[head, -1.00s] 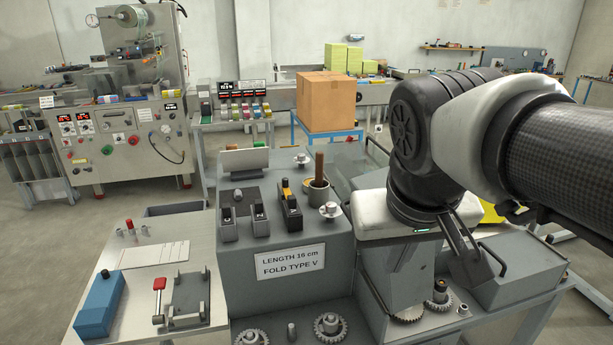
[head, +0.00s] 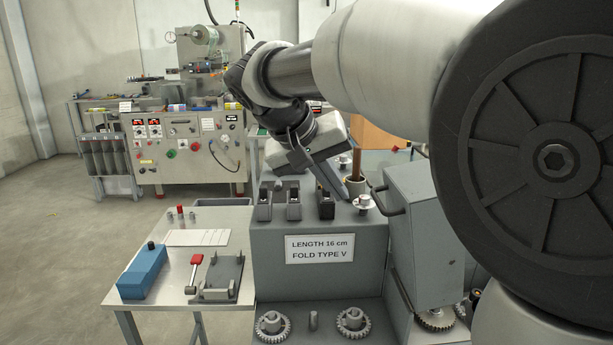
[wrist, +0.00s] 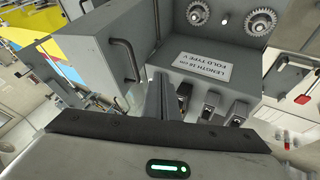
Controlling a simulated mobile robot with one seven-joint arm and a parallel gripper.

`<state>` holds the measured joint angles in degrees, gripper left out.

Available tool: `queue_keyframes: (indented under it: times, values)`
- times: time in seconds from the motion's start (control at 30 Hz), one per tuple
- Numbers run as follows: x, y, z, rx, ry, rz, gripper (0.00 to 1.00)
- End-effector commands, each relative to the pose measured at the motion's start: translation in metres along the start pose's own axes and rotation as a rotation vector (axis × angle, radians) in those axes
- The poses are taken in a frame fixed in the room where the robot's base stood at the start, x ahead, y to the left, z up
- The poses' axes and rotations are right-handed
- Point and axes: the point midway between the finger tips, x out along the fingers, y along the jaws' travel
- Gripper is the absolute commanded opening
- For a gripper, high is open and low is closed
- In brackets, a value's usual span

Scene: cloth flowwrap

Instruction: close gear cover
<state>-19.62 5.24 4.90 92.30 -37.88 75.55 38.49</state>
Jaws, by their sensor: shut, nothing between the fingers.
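The gear cover (head: 428,230) is a grey box with a dark bar handle (head: 377,200) on its left side. It stands raised at the right of the grey machine housing. Toothed gears (head: 435,321) show below its lower edge, so they are not fully hidden. My arm hides part of its right side. The cover (wrist: 92,48) and its handle (wrist: 130,58) also show in the wrist view. My gripper (head: 345,192) is shut and empty, above the housing and left of the handle, apart from it. Its fingers (wrist: 172,90) point toward the housing in the wrist view.
The housing has a sign (head: 320,249), several switches and a brown-handled tool in a cup (head: 356,182). Two gears (head: 273,326) sit on its lower front ledge. A side table (head: 180,255) at left carries a blue box (head: 142,272) and a red-handled clamp (head: 195,262).

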Motion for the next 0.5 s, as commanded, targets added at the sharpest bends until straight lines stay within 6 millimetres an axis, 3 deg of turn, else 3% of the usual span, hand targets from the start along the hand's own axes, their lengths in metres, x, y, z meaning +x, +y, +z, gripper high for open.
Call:
queue_keyframes:
  times: [0.17, 0.3, 0.5]
  values:
    - [0.036, 0.003, 0.001, 0.002, -0.002, 0.001, 0.0]
    - [0.043, 0.024, 0.0, 0.003, -0.001, 0.0, 0.0]
    - [0.049, 0.035, 0.0, 0.001, 0.0, -0.001, 0.0]
